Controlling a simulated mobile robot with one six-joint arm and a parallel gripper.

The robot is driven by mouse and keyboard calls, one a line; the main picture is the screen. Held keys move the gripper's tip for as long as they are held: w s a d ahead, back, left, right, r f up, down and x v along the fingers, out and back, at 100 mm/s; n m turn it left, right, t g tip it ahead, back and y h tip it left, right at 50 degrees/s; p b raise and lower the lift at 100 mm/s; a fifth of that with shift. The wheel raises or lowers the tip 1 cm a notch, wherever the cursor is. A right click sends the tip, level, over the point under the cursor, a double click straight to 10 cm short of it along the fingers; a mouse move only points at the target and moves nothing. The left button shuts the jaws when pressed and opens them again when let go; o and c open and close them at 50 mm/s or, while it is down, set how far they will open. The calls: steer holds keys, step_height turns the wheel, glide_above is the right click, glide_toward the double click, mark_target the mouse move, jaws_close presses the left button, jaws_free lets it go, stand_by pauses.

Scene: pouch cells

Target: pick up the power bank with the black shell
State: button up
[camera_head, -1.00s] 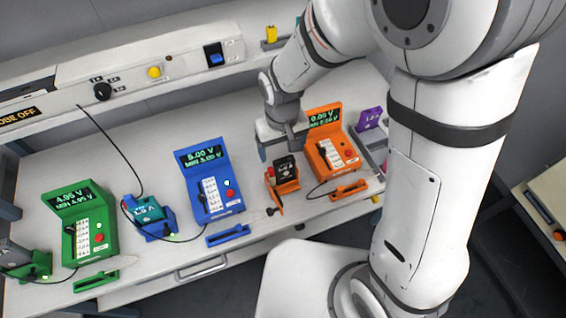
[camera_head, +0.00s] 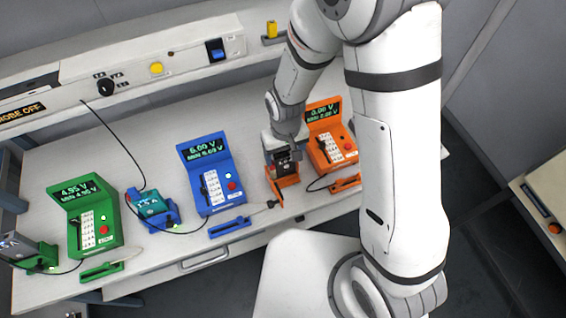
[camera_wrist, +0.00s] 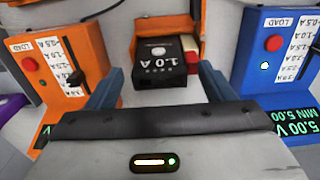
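The power bank with the black shell (camera_wrist: 160,62) sits in an orange cradle (camera_wrist: 146,28) and is marked 1.0 A in the wrist view. In the head view the black power bank (camera_head: 284,167) is partly covered by my gripper (camera_head: 284,155). In the wrist view my gripper (camera_wrist: 164,88) is open, with one blue-grey finger to each side of the power bank. Clear gaps show between the fingers and the shell. A red patch and a pale strip show at the power bank's right side.
An orange tester (camera_head: 335,150) stands right of the cradle and a blue tester (camera_head: 216,180) left. A teal power bank (camera_head: 150,203) sits in a blue cradle further left, beside a green tester (camera_head: 95,228). A thin cable hangs at the left. A shelf panel (camera_head: 180,55) runs behind.

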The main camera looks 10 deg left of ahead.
steer(key=c, duration=0.9)
